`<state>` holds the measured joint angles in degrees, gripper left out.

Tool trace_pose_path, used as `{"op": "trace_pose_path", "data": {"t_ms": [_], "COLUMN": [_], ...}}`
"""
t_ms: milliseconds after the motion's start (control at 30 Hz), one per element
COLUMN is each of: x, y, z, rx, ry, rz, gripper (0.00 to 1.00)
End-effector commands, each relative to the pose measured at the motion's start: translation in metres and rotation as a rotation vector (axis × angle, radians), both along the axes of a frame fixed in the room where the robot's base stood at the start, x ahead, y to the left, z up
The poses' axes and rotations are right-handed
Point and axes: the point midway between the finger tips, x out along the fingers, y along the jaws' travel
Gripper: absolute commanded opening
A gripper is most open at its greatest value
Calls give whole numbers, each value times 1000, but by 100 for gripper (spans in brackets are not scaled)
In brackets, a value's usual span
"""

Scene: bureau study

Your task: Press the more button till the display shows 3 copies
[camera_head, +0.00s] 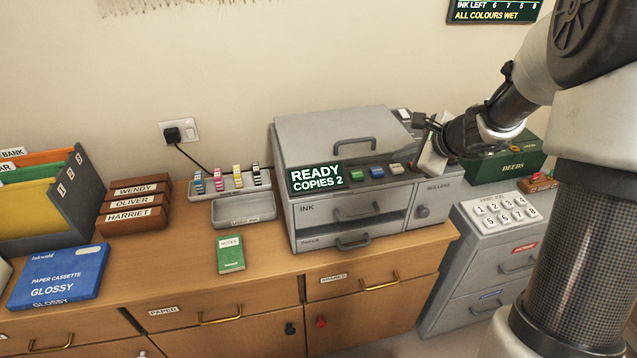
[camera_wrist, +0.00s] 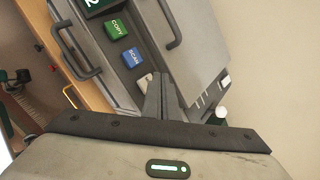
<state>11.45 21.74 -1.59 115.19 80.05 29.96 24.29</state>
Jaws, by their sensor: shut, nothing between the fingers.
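The grey printer (camera_head: 335,200) stands on the wooden cabinet. Its tilted display (camera_head: 316,178) reads "READY COPIES 2". A green button (camera_head: 356,174), a blue button (camera_head: 376,172) and a pale grey button (camera_head: 396,168) sit in a row beside it. My gripper (camera_wrist: 159,80) is shut and empty, over the panel beyond SCAN. Contact cannot be told. I cannot read which button is "more".
The printer lid (camera_head: 335,128) has a raised handle. A grey cabinet (camera_head: 490,235) with a numbered keypad and a green DEEDS box (camera_head: 510,160) stand to the right. Ink trays (camera_head: 243,208) and a green notebook (camera_head: 230,254) lie to the left.

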Motion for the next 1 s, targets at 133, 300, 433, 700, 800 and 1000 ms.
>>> {"op": "trace_pose_path", "data": {"t_ms": [133, 300, 433, 700, 800, 1000], "x": [0, 0, 0, 0, 0, 0], "y": [0, 0, 0, 0, 0, 0], "z": [-7, -8, -7, -9, -10, -12], "rx": [-1, -1, 0, 0, 0, 0], "ry": [0, 0, 0, 0, 0, 0], "rz": [1, 1, 0, 0, 0, 0], "gripper": [0, 0, 0, 0, 0, 0]}}
